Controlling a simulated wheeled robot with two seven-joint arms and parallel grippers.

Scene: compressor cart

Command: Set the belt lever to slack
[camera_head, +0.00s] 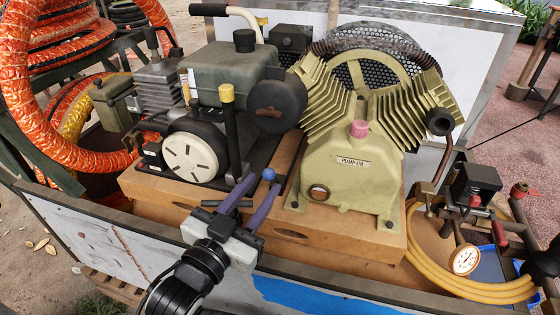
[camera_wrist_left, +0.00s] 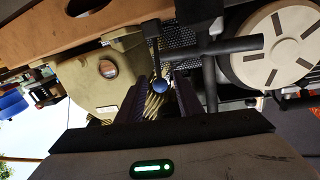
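A short black lever with a blue ball knob (camera_head: 268,174) stands at the front of the wooden base, between the engine and the pump; I take it for the belt lever. My left gripper (camera_head: 264,183) has purple fingers, spread apart and pointing at the knob. In the left wrist view the blue knob (camera_wrist_left: 160,86) shows between the two fingers (camera_wrist_left: 161,92), with gaps on both sides, so neither finger seems to press on it. How deep the knob sits between them is hard to tell. My right gripper is not in view.
The engine's white pulley disc (camera_head: 190,157) is left, and the cream pump (camera_head: 352,165) is right. A yellow hose (camera_head: 440,275) and gauge (camera_head: 466,259) lie far right.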

